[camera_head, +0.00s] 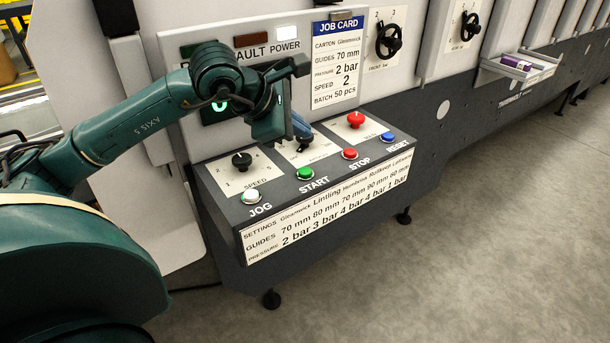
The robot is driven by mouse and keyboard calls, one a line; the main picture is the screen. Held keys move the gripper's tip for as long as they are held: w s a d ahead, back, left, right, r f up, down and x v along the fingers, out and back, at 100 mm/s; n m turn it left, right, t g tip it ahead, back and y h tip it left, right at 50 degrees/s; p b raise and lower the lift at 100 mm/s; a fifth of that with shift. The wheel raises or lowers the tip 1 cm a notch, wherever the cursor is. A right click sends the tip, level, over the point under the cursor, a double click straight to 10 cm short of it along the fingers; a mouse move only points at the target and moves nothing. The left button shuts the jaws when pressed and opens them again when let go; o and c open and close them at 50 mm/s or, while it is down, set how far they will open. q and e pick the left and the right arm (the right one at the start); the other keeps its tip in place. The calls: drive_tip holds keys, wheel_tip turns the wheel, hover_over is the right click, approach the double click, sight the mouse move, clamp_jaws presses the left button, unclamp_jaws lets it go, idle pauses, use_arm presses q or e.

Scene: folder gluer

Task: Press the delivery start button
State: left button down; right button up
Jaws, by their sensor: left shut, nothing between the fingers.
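The green START button (305,173) sits in the front row of the control panel, between the white JOG button (252,196) and the red STOP button (350,154). No label reading "delivery" can be made out. My left gripper (300,130) is shut and empty. It hangs over the back of the panel, behind and above the START button in the picture, apart from that button. It partly hides a dial (304,146) behind the START button. My right gripper is not in view.
A blue RESET button (388,137), a large red knob (355,120) and a black SPEED dial (242,160) are also on the panel. A job card (337,62) and lit POWER lamp (287,33) are behind. Handwheels (389,40) stand further right. The floor in front is clear.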

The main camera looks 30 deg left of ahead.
use_arm(q)
drive_tip(key=b, duration=0.3)
hover_over(300, 173)
wheel_tip(300, 173, down, 4)
drive_tip(key=shift+f, duration=0.25)
drive_tip(key=shift+f+b, duration=0.65)
drive_tip(key=shift+f, duration=0.15)
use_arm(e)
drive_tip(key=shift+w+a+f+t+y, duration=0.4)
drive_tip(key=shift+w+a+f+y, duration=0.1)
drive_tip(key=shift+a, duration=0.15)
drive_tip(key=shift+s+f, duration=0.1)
use_arm(q)
drive_tip(key=shift+f, duration=0.15)
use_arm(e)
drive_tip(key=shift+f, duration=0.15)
use_arm(q)
drive_tip(key=shift+f+b, duration=0.3)
drive_tip(key=shift+b, duration=0.35)
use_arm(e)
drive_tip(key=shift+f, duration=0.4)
